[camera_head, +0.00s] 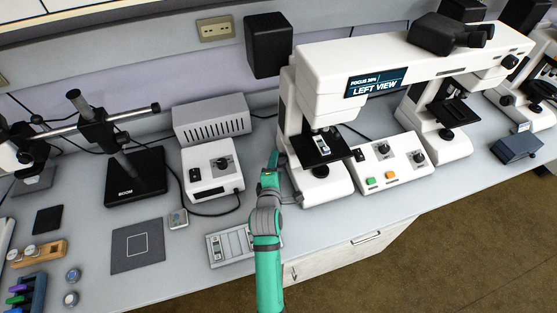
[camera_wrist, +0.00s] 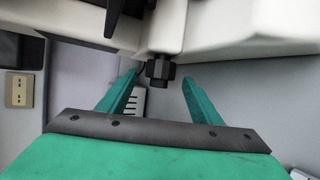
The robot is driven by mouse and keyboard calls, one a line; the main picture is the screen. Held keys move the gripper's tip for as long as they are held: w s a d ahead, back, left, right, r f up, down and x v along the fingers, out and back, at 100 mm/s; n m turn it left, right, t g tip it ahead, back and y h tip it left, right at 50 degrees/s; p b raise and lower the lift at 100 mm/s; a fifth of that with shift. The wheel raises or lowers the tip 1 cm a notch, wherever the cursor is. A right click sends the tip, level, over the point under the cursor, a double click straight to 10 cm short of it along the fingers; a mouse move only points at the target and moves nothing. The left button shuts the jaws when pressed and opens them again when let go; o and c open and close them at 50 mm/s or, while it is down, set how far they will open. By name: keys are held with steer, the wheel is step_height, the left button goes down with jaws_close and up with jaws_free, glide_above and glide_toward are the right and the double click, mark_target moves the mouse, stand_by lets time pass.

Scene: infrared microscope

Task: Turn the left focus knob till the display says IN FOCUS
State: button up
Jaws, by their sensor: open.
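The white microscope (camera_head: 345,62) carries a dark display (camera_head: 376,82) reading "LEFT VIEW", with a smaller line that looks like "FOCUS" and a percentage; its digits are hard to read. My green gripper (camera_head: 273,160) is at the left side of the left stand. In the wrist view, a dark faceted knob (camera_wrist: 160,70) sticks out from the white body, between the tips of my open gripper (camera_wrist: 160,78). Gaps show on both sides of the knob. In the head view my gripper and the stand hide this knob.
A slide sits on the dark stage (camera_head: 338,153) right of my gripper. A control box (camera_head: 390,162) with coloured buttons stands further right. A white box with a dial (camera_head: 212,171) is to the left, and a slide tray (camera_head: 231,245) lies in front.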

steer(key=shift+x, duration=2.2)
steer(key=shift+d, duration=0.15)
steer(key=c, duration=1.1)
